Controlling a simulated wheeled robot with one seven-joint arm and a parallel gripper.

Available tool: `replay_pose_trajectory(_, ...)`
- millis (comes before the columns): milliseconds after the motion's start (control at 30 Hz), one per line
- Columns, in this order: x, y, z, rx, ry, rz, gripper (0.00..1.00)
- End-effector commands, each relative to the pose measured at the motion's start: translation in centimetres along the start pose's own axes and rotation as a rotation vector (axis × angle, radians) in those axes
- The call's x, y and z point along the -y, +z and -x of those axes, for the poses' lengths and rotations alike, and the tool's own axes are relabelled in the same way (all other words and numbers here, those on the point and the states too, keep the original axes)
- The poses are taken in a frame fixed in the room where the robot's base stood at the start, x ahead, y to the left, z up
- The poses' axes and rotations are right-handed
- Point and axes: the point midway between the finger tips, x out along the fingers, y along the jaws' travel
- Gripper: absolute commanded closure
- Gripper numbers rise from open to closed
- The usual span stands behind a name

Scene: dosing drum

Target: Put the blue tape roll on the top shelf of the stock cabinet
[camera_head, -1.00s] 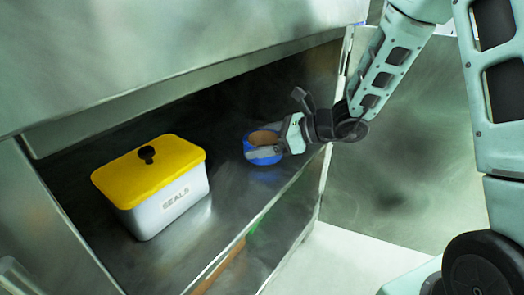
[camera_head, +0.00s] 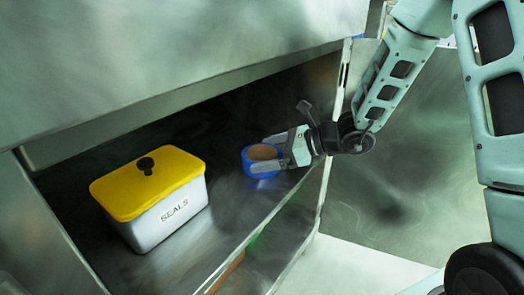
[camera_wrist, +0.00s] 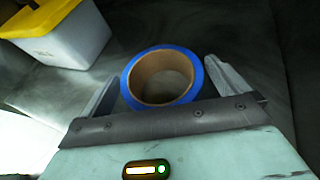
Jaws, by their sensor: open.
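The blue tape roll (camera_head: 248,165) with its brown core sits on the upper shelf (camera_head: 225,205) of the metal cabinet, right of the yellow-lidded box. My gripper (camera_head: 275,155) reaches in from the right, at the roll. In the wrist view the roll (camera_wrist: 133,95) lies flat between the two fingers of my gripper (camera_wrist: 160,85), one finger on each side. The fingers are open, with a small gap visible on the right side; whether the left finger touches the roll I cannot tell.
A grey box with a yellow lid (camera_head: 150,185), labelled SEALS, stands on the same shelf to the left; it also shows in the wrist view (camera_wrist: 65,35). A metal panel overhangs the shelf above. The shelf's front edge runs below my gripper. Bare shelf lies behind the roll.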

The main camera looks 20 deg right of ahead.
Motion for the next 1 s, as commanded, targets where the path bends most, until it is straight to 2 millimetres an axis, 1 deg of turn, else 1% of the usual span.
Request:
replay_pose_trajectory(33, 0.1, 0.6, 1.3, 0.001, -0.003, -0.002, 0.0)
replay_pose_trajectory(200, 0.1, 0.6, 5.1, 0.0, -0.004, -0.003, 0.0)
replay_pose_trajectory(300, 0.1, 0.6, 7.0, 0.0, -0.004, -0.002, 0.0)
replay_pose_trajectory(400, 0.0, 0.5, 8.6, 0.001, -0.003, -0.002, 0.0)
replay_pose_trajectory(500, 0.0, 0.3, 9.6, 0.0, -0.002, -0.001, 0.0)
replay_pose_trajectory(600, 0.0, 0.2, 10.2, 0.001, -0.001, 0.0, 0.0)
replay_pose_trajectory(700, -0.1, 0.2, 10.2, 0.0, 0.005, 0.005, 0.0)
replay_pose_trajectory(767, -0.8, 0.4, 9.9, -0.005, 0.029, 0.027, 0.0)
replay_pose_trajectory(833, -2.7, 1.2, 9.1, -0.023, 0.103, 0.091, 0.0)
replay_pose_trajectory(867, -4.0, 1.6, 8.6, -0.034, 0.151, 0.136, 0.0)
replay_pose_trajectory(967, -10.1, 2.9, 7.2, -0.091, 0.378, 0.36, 0.0)
replay_pose_trajectory(1000, -12.9, 3.2, 7.0, -0.116, 0.486, 0.476, 0.0)
